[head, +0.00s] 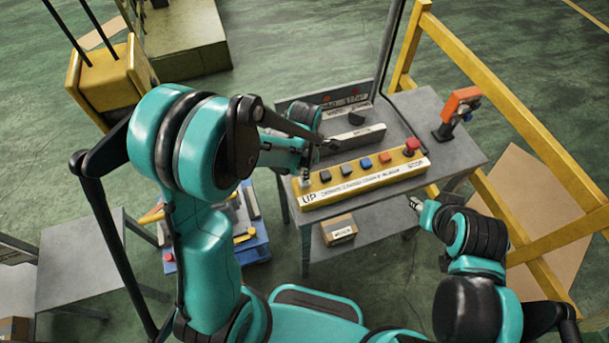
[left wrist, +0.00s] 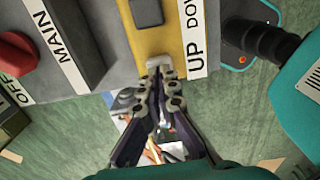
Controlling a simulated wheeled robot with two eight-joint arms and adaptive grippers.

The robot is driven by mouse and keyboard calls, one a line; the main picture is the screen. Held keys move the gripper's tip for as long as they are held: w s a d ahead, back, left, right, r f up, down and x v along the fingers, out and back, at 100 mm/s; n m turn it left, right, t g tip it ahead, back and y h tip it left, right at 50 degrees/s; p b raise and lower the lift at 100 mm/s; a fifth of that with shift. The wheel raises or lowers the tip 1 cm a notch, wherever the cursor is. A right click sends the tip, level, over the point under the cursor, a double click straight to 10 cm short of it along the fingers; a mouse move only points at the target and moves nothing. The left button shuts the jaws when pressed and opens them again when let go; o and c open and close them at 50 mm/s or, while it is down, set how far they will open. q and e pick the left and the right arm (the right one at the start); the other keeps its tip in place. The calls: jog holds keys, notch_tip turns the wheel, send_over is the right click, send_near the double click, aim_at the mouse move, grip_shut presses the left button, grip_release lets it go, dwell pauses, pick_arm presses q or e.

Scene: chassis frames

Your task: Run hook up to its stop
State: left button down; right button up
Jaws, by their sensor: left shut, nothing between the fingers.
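The yellow control panel (head: 365,181) on the grey table carries a row of buttons, with UP printed at its left end and STOP by the red mushroom button (head: 411,145) at its right. My left gripper (head: 305,179) is shut and empty, its tips at the panel's UP end. In the left wrist view the shut tips (left wrist: 158,72) meet or nearly meet the pale UP button (left wrist: 160,61); whether it is pressed in I cannot tell. A yellow block (head: 106,80) hangs on black lines at upper left; no hook shows below it.
A MAIN box with a red knob (left wrist: 17,52) marked OFF stands beside the panel. An orange device (head: 460,103) stands at the table's right. A yellow rail (head: 520,120) runs along the right. A small carton (head: 339,230) sits on the lower shelf.

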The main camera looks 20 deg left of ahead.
pick_arm(q)
jog(key=shift+f, duration=0.3)
notch_tip(320, 180, down, 2)
jog(key=shift+b, duration=1.05)
jog(key=shift+s+f+b, duration=0.15)
jog(key=shift+s+b, duration=0.05)
jog(key=shift+b, duration=0.1)
jog(key=shift+s+d, duration=0.1)
jog(key=shift+s, duration=0.15)
jog(key=shift+w, duration=0.1)
